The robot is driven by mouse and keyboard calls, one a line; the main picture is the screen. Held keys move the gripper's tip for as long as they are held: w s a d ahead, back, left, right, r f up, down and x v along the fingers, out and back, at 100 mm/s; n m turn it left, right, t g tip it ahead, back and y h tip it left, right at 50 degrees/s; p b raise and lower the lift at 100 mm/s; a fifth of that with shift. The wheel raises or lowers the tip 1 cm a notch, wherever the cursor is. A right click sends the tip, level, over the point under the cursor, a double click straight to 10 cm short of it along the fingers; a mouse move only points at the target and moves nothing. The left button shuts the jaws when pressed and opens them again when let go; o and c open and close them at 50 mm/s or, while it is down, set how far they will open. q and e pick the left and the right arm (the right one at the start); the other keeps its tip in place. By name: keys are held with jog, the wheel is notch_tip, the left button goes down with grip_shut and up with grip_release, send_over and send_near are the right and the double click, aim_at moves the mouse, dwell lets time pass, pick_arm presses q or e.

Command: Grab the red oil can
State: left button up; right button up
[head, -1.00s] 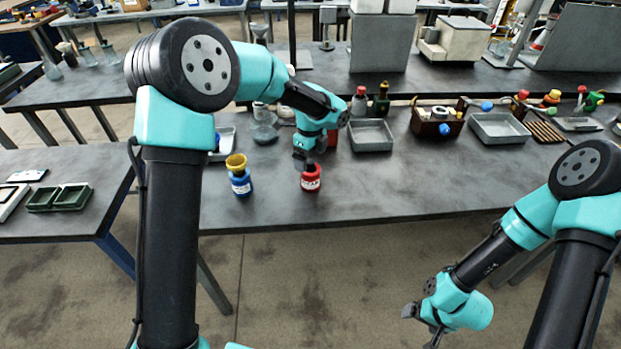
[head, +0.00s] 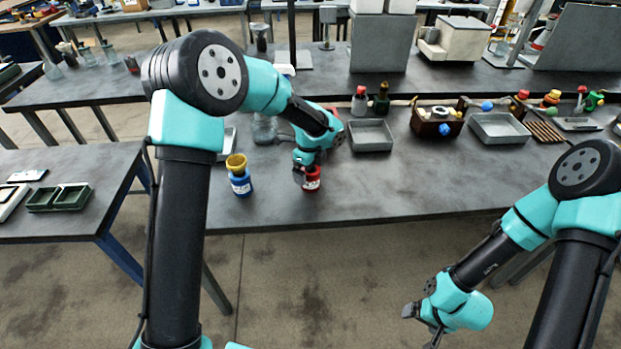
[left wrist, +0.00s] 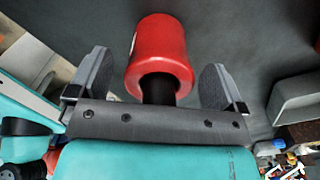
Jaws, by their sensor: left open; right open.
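The red oil can (head: 312,181) stands on the dark table near its front edge, its top partly hidden by my left gripper (head: 304,170). In the left wrist view, the red can (left wrist: 160,45) lies between the two spread fingers, with a gap on each side. Its dark neck points toward the gripper's palm. My left gripper is open and not closed on the can. My right gripper (head: 424,322) is open and empty, low at the right in front of the table.
A blue can with a yellow funnel (head: 238,175) stands left of the red can. Behind are a grey tray (head: 371,136), small bottles (head: 381,99) and a brown box (head: 437,121). The table front right of the red can is clear.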

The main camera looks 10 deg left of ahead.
pick_arm(q)
jog(key=shift+c, duration=0.2)
jog(key=c, duration=1.1)
jog(key=shift+c, duration=0.2)
jog(key=shift+r, duration=1.85)
jog(key=s+d+r, duration=0.1)
jog(key=s+d, duration=0.3)
jog(key=s, duration=1.1)
jog(key=shift+s+d+r, duration=0.15)
jog(key=shift+s, duration=0.05)
